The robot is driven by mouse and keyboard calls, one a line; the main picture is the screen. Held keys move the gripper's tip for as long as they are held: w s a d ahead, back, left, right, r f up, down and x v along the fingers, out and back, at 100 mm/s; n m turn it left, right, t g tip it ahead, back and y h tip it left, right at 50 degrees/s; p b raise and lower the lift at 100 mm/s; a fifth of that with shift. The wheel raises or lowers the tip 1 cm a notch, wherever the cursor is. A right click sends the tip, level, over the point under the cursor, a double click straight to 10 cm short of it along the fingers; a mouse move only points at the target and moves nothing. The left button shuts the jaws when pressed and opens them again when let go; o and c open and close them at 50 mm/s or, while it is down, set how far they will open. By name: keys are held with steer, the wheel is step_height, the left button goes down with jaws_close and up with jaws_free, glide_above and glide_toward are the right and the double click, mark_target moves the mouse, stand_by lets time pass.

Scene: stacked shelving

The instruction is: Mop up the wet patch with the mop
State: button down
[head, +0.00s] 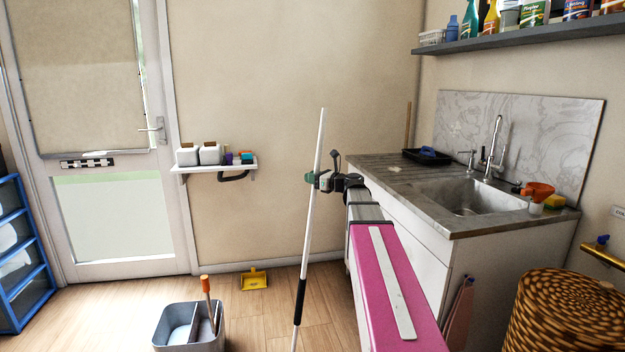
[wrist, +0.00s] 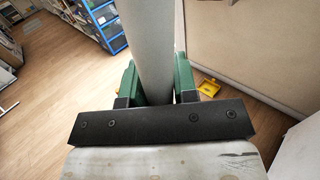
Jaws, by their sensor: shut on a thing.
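My gripper (head: 319,181) is shut on the long white mop handle (head: 310,210), which stands nearly upright with a slight tilt. The handle has a black sleeve (head: 299,297) low down, and its lower end runs out of the head view, so the mop head is hidden. In the wrist view the green fingers of my gripper (wrist: 159,82) sit on both sides of the pale handle (wrist: 150,40). No wet patch can be made out on the visible floor.
A grey bucket caddy (head: 177,330) stands on the wood floor at lower left. A yellow dustpan (head: 254,279) lies by the wall. The sink counter (head: 385,172) and a woven basket (head: 568,305) stand at right. A small wall shelf (head: 215,169) and a blue drawer unit (head: 22,255) are at left.

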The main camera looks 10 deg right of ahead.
steer(key=shift+w, duration=0.45)
steer(key=shift+d, duration=0.1)
